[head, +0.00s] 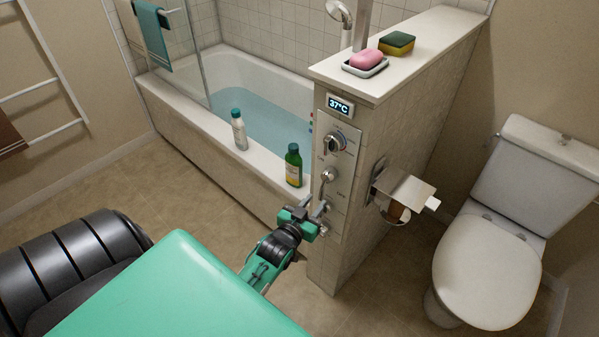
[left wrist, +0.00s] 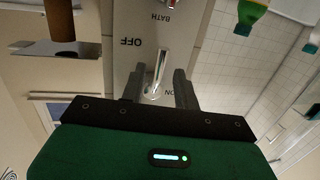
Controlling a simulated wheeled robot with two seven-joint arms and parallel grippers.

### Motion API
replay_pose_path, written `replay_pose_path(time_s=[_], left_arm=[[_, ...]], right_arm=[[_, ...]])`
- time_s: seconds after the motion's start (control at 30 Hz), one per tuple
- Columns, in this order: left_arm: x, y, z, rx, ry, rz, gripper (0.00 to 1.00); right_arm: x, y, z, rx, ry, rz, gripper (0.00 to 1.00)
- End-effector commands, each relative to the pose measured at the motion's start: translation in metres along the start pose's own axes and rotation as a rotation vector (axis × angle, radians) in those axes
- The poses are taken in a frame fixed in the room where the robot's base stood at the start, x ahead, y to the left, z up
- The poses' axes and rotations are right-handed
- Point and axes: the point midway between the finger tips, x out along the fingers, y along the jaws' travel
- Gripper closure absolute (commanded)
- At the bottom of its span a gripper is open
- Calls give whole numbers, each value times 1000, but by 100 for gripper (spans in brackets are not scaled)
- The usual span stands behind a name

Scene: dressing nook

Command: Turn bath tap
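The tap panel (head: 340,165) is on the end of the tiled half wall beside the bath (head: 262,105). My left gripper (head: 313,214) is at the lower part of this panel, next to a small metal lever (head: 324,207). In the left wrist view the panel shows the words BATH, OFF and ON, and a slim metal lever (left wrist: 160,65) stands out between them. My left gripper's two dark fingers (left wrist: 157,90) are apart, one on each side of the lever, with gaps visible. Whether they touch it cannot be told. My right gripper is not in view.
A temperature display (head: 341,105) reads 37°C above a dial (head: 336,143) and a round knob (head: 328,175). A green bottle (head: 293,166) and a white bottle (head: 239,131) stand on the bath rim. A toilet roll holder (head: 400,190) juts from the wall, near the toilet (head: 487,265).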

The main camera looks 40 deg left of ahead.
Motion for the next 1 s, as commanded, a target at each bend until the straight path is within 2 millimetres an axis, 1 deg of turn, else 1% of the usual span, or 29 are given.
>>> replay_pose_path(time_s=[0.03,0.2,0.4,0.6,1.0], left_arm=[[-12,0,1,0,-2,0,69],[-44,0,2,0,-1,0,69],[-72,0,2,-1,-2,0,69],[-86,0,0,-1,0,0,69],[-87,0,0,-1,1,0,69]], right_arm=[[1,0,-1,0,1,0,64],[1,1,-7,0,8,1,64],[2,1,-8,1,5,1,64],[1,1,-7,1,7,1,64],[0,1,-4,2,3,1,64]])
